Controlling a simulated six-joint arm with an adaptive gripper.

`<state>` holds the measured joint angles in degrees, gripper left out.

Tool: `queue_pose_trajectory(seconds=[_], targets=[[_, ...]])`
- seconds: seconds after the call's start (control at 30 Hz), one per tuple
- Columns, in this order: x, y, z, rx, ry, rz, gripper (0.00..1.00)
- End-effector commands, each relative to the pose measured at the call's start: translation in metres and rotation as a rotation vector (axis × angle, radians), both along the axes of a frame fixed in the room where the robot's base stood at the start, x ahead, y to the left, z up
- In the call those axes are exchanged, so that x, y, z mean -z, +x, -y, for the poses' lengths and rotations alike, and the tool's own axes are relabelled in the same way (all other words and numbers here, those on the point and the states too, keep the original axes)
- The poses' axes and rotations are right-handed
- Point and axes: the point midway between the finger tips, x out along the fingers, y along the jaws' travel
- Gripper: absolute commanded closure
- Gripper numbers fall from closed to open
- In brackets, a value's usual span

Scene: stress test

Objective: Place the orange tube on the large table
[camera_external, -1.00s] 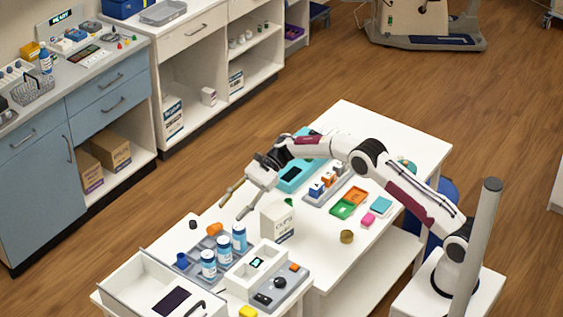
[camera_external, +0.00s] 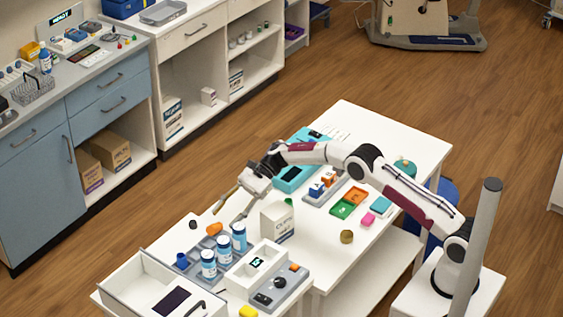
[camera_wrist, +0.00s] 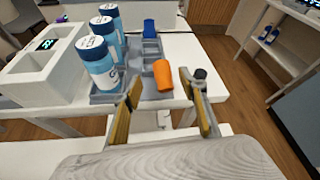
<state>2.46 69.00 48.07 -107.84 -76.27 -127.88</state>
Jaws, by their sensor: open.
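The orange tube (camera_external: 214,229) is beside the blue-and-white bottles at the near left end of the white tables. In the wrist view the orange tube (camera_wrist: 163,75) shows at a grey rack (camera_wrist: 150,93), between my fingers as seen from the camera. I cannot tell how it is seated. My gripper (camera_external: 224,214) is open and empty, above and slightly right of the tube. Its fingertips also show in the wrist view (camera_wrist: 159,79), and no contact with the tube is visible. The large white table (camera_external: 398,128) extends to the back right, under my arm.
Several blue-and-white bottles (camera_external: 223,247) and a blue cap (camera_external: 182,260) are close to the tube. A small dark cylinder (camera_external: 193,224) is just left of it. A white box (camera_external: 278,221) stands right of my gripper. Bare table shows at the far right end.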

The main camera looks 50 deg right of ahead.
Motion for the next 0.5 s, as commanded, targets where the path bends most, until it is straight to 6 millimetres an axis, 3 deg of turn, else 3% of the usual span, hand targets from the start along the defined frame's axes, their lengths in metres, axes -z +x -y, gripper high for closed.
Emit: queue_pose_trajectory(seconds=[0.5], targets=[[0.022,0.009,-0.04,-0.001,0.0,0.001,0.57]])
